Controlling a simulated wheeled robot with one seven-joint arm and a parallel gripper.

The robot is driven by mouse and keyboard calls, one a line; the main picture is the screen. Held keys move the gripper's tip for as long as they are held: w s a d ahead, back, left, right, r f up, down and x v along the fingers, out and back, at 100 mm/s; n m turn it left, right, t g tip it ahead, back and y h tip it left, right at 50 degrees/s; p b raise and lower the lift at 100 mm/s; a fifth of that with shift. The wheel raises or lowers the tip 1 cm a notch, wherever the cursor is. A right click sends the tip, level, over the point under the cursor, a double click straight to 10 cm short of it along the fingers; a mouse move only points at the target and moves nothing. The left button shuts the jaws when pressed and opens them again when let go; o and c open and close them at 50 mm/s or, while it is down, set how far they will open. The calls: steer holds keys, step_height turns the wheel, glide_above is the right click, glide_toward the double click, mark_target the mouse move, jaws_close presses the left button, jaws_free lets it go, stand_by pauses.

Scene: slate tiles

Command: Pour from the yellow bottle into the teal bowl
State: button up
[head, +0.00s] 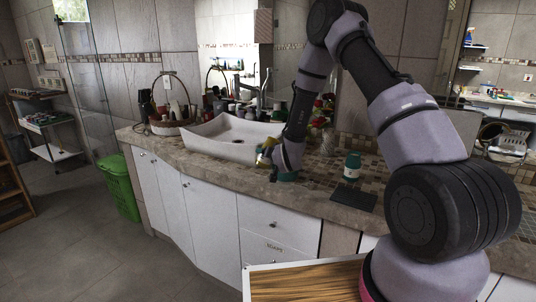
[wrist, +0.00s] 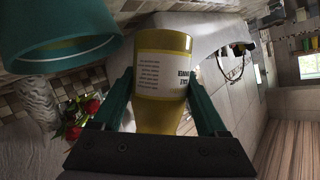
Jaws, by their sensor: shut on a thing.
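My gripper (head: 272,157) is over the counter beside the sink, shut on the yellow bottle (head: 267,152). In the wrist view the yellow bottle (wrist: 165,75) sits between the two green fingers (wrist: 163,105), with a white printed label facing the camera. The bottle looks tilted over; its mouth cannot be made out, and I see no contents flowing. The teal bowl (head: 287,176) is on the counter just below and right of the bottle, partly hidden by my arm. In the wrist view the teal bowl (wrist: 62,38) is at upper left, close to the bottle but apart from it.
A white sink (head: 228,138) lies left of my gripper. A teal jar (head: 352,165) and a dark mat (head: 353,198) are to the right on the counter. Red flowers (wrist: 82,118) show near the fingers. A basket of bottles (head: 175,118) stands behind at left.

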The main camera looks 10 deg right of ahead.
steer(key=shift+a+f+m+y, duration=0.15)
steer(key=shift+f+m, duration=0.1)
steer(key=shift+f, duration=0.25)
steer(key=shift+a+f+m+y, duration=0.15)
steer(key=shift+f+m, duration=0.1)
steer(key=shift+f, duration=0.2)
